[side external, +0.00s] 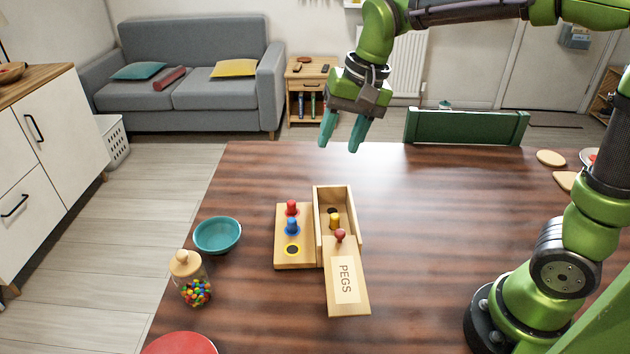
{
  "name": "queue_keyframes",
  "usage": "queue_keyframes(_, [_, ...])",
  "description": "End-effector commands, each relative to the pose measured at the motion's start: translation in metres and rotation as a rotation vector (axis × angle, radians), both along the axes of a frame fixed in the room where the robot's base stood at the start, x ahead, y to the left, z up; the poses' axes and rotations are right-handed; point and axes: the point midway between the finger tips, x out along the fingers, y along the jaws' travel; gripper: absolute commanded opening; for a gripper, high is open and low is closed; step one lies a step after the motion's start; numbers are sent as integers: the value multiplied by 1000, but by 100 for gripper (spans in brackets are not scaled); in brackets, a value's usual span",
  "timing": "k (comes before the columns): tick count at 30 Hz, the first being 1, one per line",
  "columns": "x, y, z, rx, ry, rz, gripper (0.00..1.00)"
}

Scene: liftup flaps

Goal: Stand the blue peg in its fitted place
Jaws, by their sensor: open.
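The blue peg (292,227) stands upright on the small wooden board (283,262), within a blue ring; how deep it sits I cannot tell. The red peg (291,207) stands just behind it in a red ring. A yellow-ringed dark hole (292,250) in front of it is empty. A yellow peg (334,219) is inside the open wooden box (318,215), right of the board. My gripper (340,143) is open and empty, high above the table behind the box, away from the pegs.
The box's lid (346,285), labelled PEGS with a dark red knob (340,236), extends toward the front. A teal bowl (218,236), a jar of coloured balls (192,280) and a red plate (180,344) stand left. The table's (440,220) middle right is clear.

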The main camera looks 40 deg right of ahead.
Motion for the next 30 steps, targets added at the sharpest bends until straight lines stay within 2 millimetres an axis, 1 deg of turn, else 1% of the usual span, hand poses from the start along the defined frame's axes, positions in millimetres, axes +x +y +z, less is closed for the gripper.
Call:
queue_keyframes(1, [-21, -7, 10, 1, -62, 28, 47])
queue_keyframes(3, [-45, -14, 16, -7, -140, 71, 47])
queue_keyframes(6, [-78, -22, 18, -30, -250, 127, 47])
queue_keyframes(9, [-104, -27, 14, -58, -341, 173, 47])
queue_keyframes(12, [-122, -31, 7, -86, -407, 204, 47])
queue_keyframes(15, [-132, -33, 2, -105, -446, 223, 47])
queue_keyframes(18, [-136, -34, -1, -114, -462, 229, 47])
queue_keyframes(30, [-136, -34, -1, -114, -461, 230, 47])
